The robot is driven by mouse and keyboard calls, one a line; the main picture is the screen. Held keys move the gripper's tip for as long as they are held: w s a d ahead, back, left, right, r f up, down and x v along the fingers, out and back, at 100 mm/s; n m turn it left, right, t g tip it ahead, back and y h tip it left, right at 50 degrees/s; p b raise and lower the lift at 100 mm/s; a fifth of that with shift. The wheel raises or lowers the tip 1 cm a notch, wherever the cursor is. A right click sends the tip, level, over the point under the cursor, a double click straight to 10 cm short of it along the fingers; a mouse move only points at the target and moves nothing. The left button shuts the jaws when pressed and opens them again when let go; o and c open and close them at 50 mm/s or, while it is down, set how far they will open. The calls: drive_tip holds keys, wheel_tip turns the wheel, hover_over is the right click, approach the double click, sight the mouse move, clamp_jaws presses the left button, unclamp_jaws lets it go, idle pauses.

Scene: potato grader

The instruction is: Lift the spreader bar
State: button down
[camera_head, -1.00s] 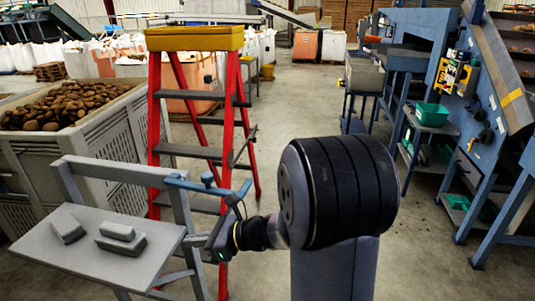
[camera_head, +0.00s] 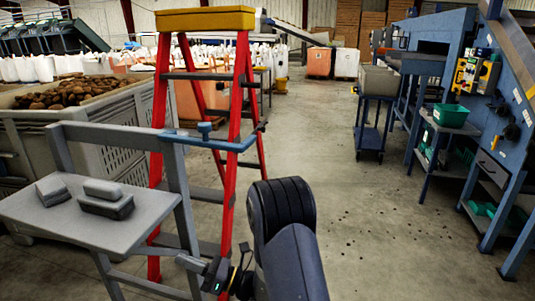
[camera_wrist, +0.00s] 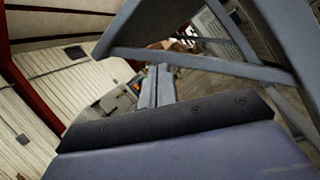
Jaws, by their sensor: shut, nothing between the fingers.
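The spreader bar (camera_head: 228,145) is a blue bar across the front of the red stepladder (camera_head: 228,190). A blue knob (camera_head: 205,130) stands up from it, and its right end bends back toward the rear leg. My gripper (camera_head: 187,263) is low, in front of the ladder and well below the bar, apart from it. In the wrist view, my gripper's fingers (camera_wrist: 153,86) are together with nothing between them. A grey frame (camera_wrist: 195,68) crosses above them there. I cannot make out the bar in the wrist view.
A grey stand (camera_head: 60,222) with grey blocks (camera_head: 105,198) is close on the left, beside my gripper. A crate of potatoes (camera_head: 110,155) is behind it. Blue machinery (camera_head: 490,140) and a cart (camera_head: 370,125) stand right. The middle floor is open.

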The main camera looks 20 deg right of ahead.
wheel_tip(320, 180, down, 10)
drive_tip(key=d+m+t+b, duration=0.1)
drive_tip(key=m+t+b, duration=0.1)
drive_tip(key=t+b, duration=0.2)
drive_tip(key=shift+w+m+b, duration=0.3)
drive_tip(key=shift+m+b, duration=0.1)
drive_tip(key=shift+b, duration=0.25)
drive_tip(key=shift+d, duration=0.1)
